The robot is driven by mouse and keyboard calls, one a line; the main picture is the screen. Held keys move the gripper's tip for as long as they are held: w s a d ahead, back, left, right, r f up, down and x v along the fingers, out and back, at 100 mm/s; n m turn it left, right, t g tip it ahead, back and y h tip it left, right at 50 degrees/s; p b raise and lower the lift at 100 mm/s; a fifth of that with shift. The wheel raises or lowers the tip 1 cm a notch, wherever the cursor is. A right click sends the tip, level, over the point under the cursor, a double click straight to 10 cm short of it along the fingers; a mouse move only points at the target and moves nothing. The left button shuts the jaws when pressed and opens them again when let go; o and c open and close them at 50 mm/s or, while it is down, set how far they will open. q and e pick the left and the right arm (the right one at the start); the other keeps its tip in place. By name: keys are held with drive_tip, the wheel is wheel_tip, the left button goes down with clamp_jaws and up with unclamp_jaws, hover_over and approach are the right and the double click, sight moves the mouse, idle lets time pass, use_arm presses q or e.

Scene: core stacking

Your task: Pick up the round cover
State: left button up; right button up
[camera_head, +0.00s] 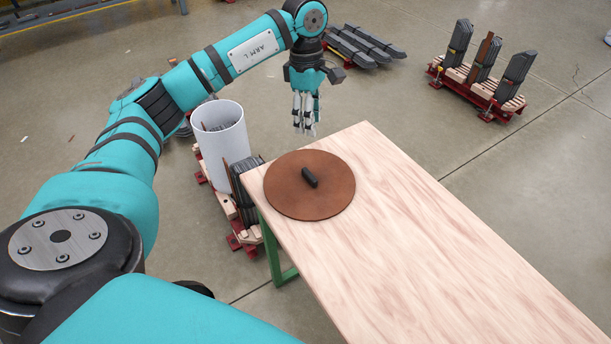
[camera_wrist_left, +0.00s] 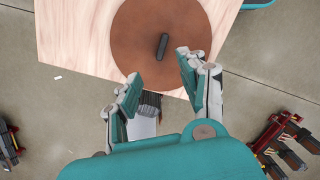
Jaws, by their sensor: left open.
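The round cover (camera_head: 300,195) is a flat brown disc with a short black handle (camera_head: 310,177) at its middle. It lies flat on the far left end of the wooden table (camera_head: 430,250). My left gripper (camera_head: 305,130) points down near the table's far edge, above and beyond the cover, apart from it. In the left wrist view the cover (camera_wrist_left: 160,40) and its handle (camera_wrist_left: 162,47) lie ahead of my open, empty left fingers (camera_wrist_left: 155,80). My right gripper is not in view.
Another pallet with upright dark cores (camera_head: 480,75) stands at the back right. The rest of the tabletop is clear.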

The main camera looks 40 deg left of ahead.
use_arm(q)
drive_tip(key=a+r+m, duration=0.1)
drive_tip(key=a+m, duration=0.1)
drive_tip(key=m, duration=0.4)
drive_tip(key=p, duration=0.1)
hover_over(310, 173)
drive_tip(key=a, duration=0.1)
drive_tip(key=shift+m, duration=0.3)
wheel_tip(310, 173, down, 12)
drive_tip(key=shift+w+r, duration=0.15)
drive_tip(key=shift+r, duration=0.05)
drive_tip(key=f, duration=0.1)
drive_tip(key=f+p, duration=0.1)
drive_tip(key=f, duration=0.2)
drive_tip(key=shift+s+d+f+p, duration=0.25)
drive_tip(key=shift+d+f+p, duration=0.05)
drive_tip(key=shift+d+p, duration=0.1)
drive_tip(key=shift+f, duration=0.35)
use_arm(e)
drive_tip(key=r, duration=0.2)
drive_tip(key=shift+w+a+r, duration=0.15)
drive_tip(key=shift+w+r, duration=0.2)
use_arm(q)
drive_tip(key=shift+c, duration=0.2)
clamp_jaws()
